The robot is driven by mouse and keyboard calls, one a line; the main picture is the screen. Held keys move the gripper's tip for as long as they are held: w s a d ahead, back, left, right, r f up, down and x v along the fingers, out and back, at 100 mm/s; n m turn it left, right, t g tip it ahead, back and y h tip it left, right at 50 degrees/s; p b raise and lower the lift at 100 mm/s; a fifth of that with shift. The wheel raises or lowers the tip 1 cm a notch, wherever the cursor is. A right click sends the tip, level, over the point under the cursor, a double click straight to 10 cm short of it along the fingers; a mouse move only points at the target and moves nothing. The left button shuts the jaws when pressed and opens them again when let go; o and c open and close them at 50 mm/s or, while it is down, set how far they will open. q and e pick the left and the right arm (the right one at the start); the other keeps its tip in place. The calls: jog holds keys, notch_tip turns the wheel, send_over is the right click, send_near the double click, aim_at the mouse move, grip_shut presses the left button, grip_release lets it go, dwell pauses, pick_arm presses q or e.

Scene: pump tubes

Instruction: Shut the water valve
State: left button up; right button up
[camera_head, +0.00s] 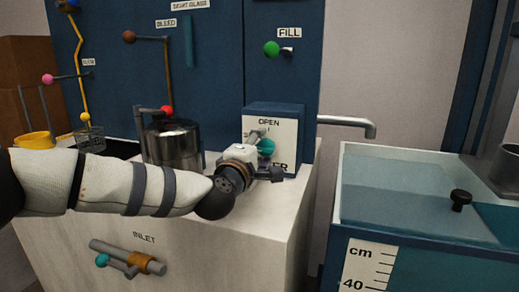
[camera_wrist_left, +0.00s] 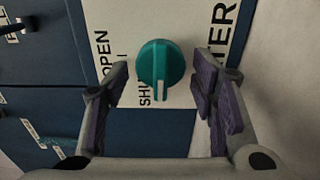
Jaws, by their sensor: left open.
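The water valve is a round teal knob (camera_wrist_left: 162,62) on a white panel (camera_wrist_left: 183,20) lettered OPEN and SHUT, with another word ending in TER. In the left wrist view its white mark points down, beside the partly hidden SHUT lettering. In the head view the knob (camera_head: 266,147) shows on the front of a small blue box, partly behind my gripper. My left gripper (camera_wrist_left: 160,88) is open, with one finger on each side of the knob. A gap shows between each finger and the knob, so it is not clamped. My right gripper is not in view.
A metal pot (camera_head: 172,147) stands left of the valve box (camera_head: 274,108), behind my left arm. A spout (camera_head: 347,121) reaches right towards a water tank (camera_head: 400,155). A green FILL knob (camera_head: 271,49) is above. An inlet valve (camera_head: 130,262) is on the bench front.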

pick_arm(q)
jog(key=v, duration=1.2)
